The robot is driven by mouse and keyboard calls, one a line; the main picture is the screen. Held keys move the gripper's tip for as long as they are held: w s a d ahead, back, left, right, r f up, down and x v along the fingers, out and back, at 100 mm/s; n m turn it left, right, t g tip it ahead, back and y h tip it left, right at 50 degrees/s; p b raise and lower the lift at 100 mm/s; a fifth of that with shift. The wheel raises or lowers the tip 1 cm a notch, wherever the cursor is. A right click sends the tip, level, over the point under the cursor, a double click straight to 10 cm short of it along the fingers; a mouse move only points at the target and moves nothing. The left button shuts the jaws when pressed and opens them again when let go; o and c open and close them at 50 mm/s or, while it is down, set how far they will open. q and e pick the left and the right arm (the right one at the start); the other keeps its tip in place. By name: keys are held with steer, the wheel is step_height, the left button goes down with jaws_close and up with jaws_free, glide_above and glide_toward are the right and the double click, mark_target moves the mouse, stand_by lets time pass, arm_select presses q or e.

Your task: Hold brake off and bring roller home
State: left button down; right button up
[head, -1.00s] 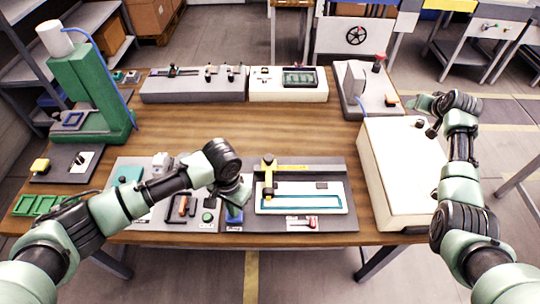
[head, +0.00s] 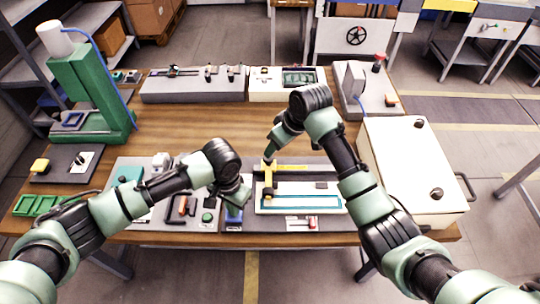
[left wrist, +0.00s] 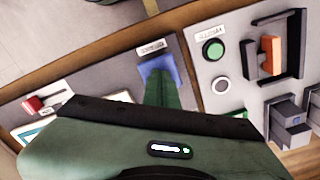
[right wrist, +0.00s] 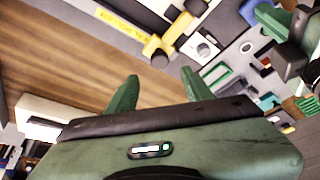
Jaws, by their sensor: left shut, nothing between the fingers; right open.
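The yellow roller piece (head: 268,180) stands at the left end of the white framed panel, by the yellow rail (right wrist: 125,22); it also shows in the right wrist view (right wrist: 160,47). My left gripper (head: 236,208) is shut and empty, with its fingertips down on or just over the blue pad (left wrist: 158,66), which I take for the brake. The fingers hide part of the pad, so I cannot tell whether it is pressed. My right gripper (right wrist: 160,92) is open and empty, above and behind the roller piece, apart from it.
A green button (left wrist: 213,50) and an orange-handled fixture (left wrist: 270,56) sit beside the blue pad. A red lever (head: 312,223) lies at the front edge. A white box (head: 410,180) stands at the right. The wooden tabletop (head: 200,130) is clear in the middle.

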mark_target(268, 176)
steer(key=x, duration=0.8)
steer(key=shift+w+a+f, duration=0.1)
steer(key=shift+w+f, duration=0.05)
steer(key=shift+f, duration=0.2)
jaws_close()
stand_by(0.9)
